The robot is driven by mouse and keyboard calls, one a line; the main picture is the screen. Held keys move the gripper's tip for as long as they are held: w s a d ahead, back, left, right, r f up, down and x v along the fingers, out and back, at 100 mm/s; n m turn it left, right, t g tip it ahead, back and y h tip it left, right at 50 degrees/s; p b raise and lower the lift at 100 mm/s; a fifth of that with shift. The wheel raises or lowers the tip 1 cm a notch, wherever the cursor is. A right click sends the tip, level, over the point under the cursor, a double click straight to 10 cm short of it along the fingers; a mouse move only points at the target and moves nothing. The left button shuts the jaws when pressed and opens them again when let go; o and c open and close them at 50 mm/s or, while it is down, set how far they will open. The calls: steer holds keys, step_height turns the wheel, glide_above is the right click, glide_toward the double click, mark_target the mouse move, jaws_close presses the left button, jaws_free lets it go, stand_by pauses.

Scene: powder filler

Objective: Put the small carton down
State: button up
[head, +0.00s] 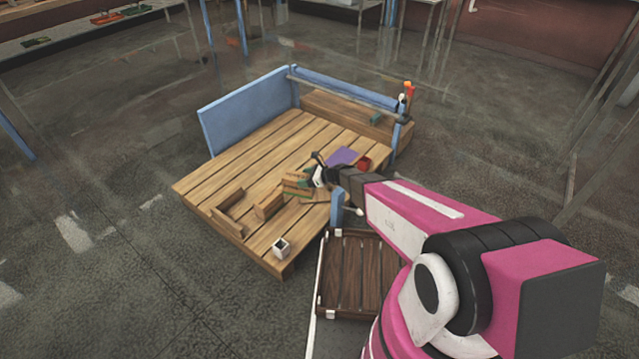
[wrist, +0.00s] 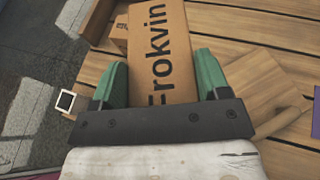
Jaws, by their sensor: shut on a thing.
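My gripper (wrist: 160,90) has green fingers on both sides of a brown carton (wrist: 158,40) printed "Frokvin" and is shut on it. In the head view my gripper (head: 313,188) is over the wooden table, and the held carton (head: 294,181) shows partly beside it. I cannot tell whether the carton touches the table or hangs above it. Another brown carton (head: 268,203) stands to its left on the table. A carton (wrist: 119,30) also shows just behind the held one in the wrist view.
The wooden table (head: 255,155) has blue panels (head: 245,110) at the back. A wooden tray (head: 229,214), a white open box (head: 281,247), a purple sheet (head: 343,155) and a red container (head: 364,164) are on it. A slatted crate (head: 345,275) stands in front. The table's back left is clear.

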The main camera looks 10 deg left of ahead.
steer(key=w+d+f, duration=0.4)
steer(key=w+f, duration=0.5)
steer(key=f, duration=0.1)
steer(key=shift+w+d+f, duration=0.15)
steer(key=shift+w+d, duration=0.05)
steer(key=shift+w, duration=0.05)
steer(key=o, duration=1.6)
steer(key=shift+f, duration=0.15)
steer(key=shift+c, duration=0.2)
steer(key=v, duration=1.2)
